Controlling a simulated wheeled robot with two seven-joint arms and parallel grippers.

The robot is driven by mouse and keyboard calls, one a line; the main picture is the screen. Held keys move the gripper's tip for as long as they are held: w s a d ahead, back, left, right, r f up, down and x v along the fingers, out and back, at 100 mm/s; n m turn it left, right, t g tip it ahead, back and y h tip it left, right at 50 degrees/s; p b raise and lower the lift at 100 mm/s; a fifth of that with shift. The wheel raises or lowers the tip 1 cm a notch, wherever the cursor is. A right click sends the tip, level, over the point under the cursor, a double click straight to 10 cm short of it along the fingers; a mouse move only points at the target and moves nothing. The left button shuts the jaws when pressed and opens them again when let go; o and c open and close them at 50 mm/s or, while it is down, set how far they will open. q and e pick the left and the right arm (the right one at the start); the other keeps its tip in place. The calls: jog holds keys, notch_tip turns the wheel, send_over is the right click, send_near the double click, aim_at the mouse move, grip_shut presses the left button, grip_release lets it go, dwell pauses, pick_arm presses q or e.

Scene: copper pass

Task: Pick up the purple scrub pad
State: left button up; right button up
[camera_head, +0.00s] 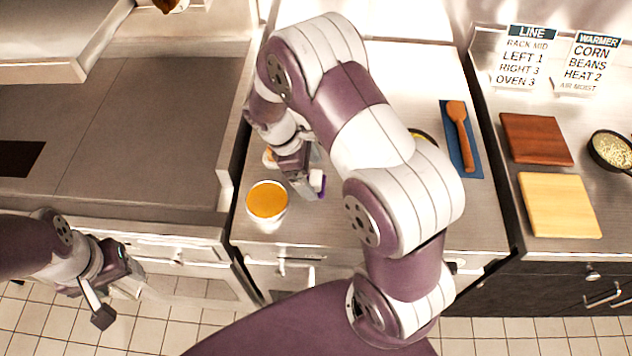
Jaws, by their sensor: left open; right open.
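The purple scrub pad (322,187) shows only as a small purple piece on the steel counter, right beside the fingers of my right gripper. The rest of it is hidden by the gripper. My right gripper (309,190) is open and points down close to the counter at the pad. I cannot tell whether the pad lies between its fingers or whether they touch it. My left gripper (117,300) is open and empty, low at the left in front of the drawers, far from the pad.
A white cup with orange contents (267,201) stands just left of my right gripper. Partly hidden items lie behind the gripper. A wooden spatula (460,130) lies on a blue mat (470,166). Two boards (535,138) (558,205) and a pan (612,150) are at right.

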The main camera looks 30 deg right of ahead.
jog(key=x, duration=0.2)
jog(key=shift+s+d+f, duration=0.15)
jog(key=shift+s+f, duration=0.05)
jog(key=shift+f, duration=0.25)
jog(key=c, duration=1.1)
jog(key=shift+c, duration=0.2)
jog(key=shift+r, duration=0.1)
jog(key=shift+r, duration=0.25)
jog(key=r, duration=0.4)
jog(key=shift+s+b, duration=0.35)
jog(key=shift+s, duration=0.05)
jog(key=s+r, duration=0.6)
jog(key=s, duration=0.5)
jog(key=shift+a+r+b, duration=0.15)
jog(key=shift+a+b, duration=0.25)
jog(key=shift+b, duration=0.05)
